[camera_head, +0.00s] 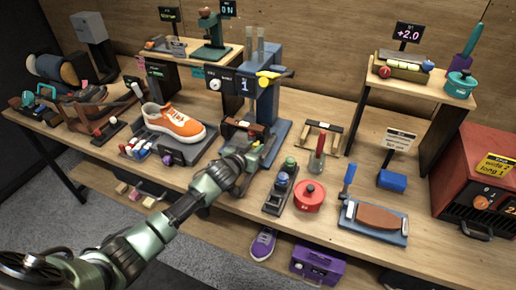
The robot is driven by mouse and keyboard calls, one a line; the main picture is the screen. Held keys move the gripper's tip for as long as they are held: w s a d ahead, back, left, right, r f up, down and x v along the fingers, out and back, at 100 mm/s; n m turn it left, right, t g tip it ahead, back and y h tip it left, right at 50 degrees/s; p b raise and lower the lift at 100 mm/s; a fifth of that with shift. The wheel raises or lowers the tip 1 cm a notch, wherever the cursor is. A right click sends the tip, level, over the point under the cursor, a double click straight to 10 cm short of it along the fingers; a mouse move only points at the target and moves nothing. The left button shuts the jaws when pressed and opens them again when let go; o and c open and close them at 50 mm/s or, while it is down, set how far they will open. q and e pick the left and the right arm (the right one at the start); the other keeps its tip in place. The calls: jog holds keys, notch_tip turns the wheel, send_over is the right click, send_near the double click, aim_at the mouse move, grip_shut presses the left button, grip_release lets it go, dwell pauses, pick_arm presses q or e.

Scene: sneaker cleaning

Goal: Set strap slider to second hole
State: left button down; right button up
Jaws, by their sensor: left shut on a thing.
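A blue-grey stand (269,95) stands at the middle of the bench, with a dark display (244,85) reading 1 and a yellow-tipped lever (268,78). A brown strap piece (238,125) sits low at its front. My left gripper (253,153) reaches in from the lower left to the front of this stand, just below the strap piece. It is shut on a small part there, which seems to be the strap slider; the fingers hide most of it. The strap holes cannot be made out. My right gripper is not in view.
An orange sneaker (174,121) stands on a grey tray to the left. A red oven (480,185) is at far right.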

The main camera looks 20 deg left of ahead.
pick_arm(q)
jog(key=c, duration=1.5)
grip_release()
jog(key=shift+a+r, duration=0.1)
jog(key=shift+a, duration=0.1)
jog(key=shift+c, duration=0.2)
jog(key=o, duration=0.4)
jog(key=shift+a, duration=0.15)
jog(key=shift+c, duration=0.2)
jog(key=shift+s, duration=0.1)
jog(key=shift+s, duration=0.3)
jog(key=v, duration=0.7)
jog(key=shift+b, duration=0.35)
